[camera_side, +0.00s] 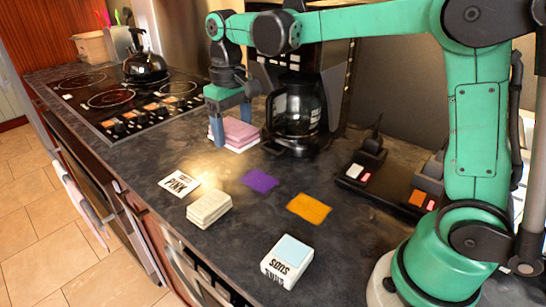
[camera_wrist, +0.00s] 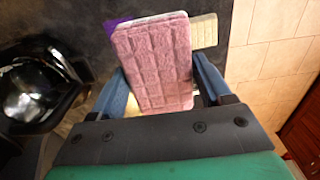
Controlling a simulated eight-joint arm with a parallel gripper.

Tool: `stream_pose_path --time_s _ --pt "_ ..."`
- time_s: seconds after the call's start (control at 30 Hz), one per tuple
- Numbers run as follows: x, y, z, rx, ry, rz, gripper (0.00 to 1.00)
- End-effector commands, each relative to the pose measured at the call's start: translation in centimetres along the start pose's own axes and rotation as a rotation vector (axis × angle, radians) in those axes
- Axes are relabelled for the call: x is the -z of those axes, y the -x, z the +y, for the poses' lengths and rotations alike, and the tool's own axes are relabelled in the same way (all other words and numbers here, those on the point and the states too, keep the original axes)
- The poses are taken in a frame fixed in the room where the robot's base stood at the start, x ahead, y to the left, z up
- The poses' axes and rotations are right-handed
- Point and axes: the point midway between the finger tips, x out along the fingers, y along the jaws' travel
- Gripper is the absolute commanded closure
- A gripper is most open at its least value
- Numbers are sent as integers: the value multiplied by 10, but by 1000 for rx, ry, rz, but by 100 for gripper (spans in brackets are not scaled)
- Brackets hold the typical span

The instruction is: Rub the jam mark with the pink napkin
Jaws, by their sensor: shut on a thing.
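The pink napkin (camera_side: 239,128) is a folded, thick pad near the coffee maker; a white layer shows at its lower edge. In the wrist view the pink napkin (camera_wrist: 155,62) is quilted and lies between my two blue fingers. My gripper (camera_side: 231,125) points down and is shut on the napkin, with a finger at each side; it also shows in the wrist view (camera_wrist: 162,88). I cannot tell whether the napkin touches the counter. I cannot make out a jam mark in either view.
A "PINK" card (camera_side: 180,184), cream stack (camera_side: 209,209), purple cloth (camera_side: 260,180), orange cloth (camera_side: 309,208) and white box (camera_side: 286,262) lie on the dark counter. The coffee maker (camera_side: 297,108) stands close right of my gripper. The stove (camera_side: 118,100) with a kettle (camera_side: 145,67) is left.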

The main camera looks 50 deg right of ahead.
Motion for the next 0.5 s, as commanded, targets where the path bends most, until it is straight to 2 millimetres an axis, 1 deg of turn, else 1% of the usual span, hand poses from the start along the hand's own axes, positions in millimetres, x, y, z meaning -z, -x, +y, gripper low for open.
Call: stream_pose_path --time_s 0.03,0.1,0.2,0.33,0.5 --pt "12 -11 12 0 -7 0 71" --pt "26 -26 28 0 -6 0 71" --pt "40 -45 48 0 -5 0 71" --pt "50 -64 66 0 -2 0 71" --pt "54 -76 77 0 0 0 71"
